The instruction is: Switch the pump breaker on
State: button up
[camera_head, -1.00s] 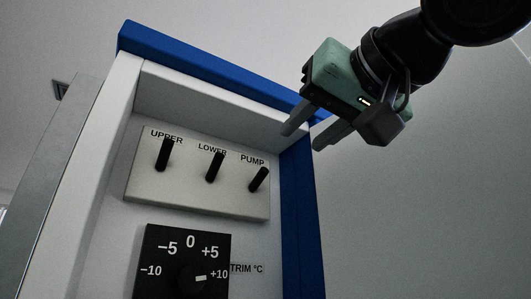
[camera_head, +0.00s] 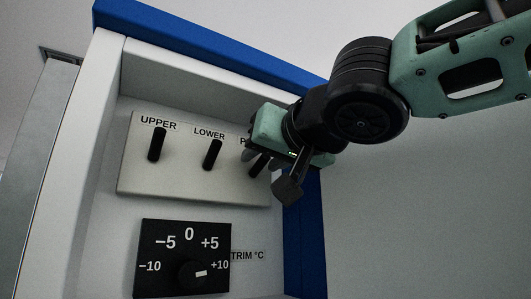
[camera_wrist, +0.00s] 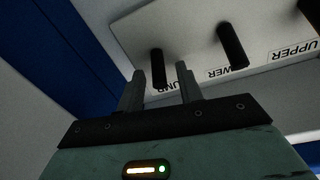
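The pump breaker is a black lever (camera_head: 259,165) at the right end of a pale switch panel (camera_head: 185,188); my gripper partly covers it and its PUMP label in the head view. In the wrist view, upside down, the pump lever (camera_wrist: 158,66) shows whole, lined up between my two fingertips. My gripper (camera_head: 262,163) is open at the panel's right end, and it also shows in the wrist view (camera_wrist: 160,80) with a gap between the fingers. I cannot tell whether the fingers touch the lever, nor whether the breaker is on or off.
The LOWER lever (camera_head: 212,155) and UPPER lever (camera_head: 157,144) stand left of the pump lever. A black trim dial (camera_head: 186,258) sits below. The panel is recessed, with a blue frame (camera_head: 215,42) above and a blue edge at right.

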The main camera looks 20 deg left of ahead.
grip_shut()
jog(key=r+p, duration=0.1)
jog(key=p, duration=0.2)
jog(key=shift+w+r+g+h+p, duration=0.1)
jog(key=shift+g+h+p, duration=0.2)
jog(key=shift+p, duration=0.1)
jog(key=p, duration=0.3)
jog(key=shift+a+r+g+h+p, duration=0.15)
jog(key=shift+g+h+p, duration=0.25)
jog(key=shift+w+p, duration=0.1)
jog(key=shift+p, duration=0.85)
jog(key=shift+f, duration=0.25)
grip_release()
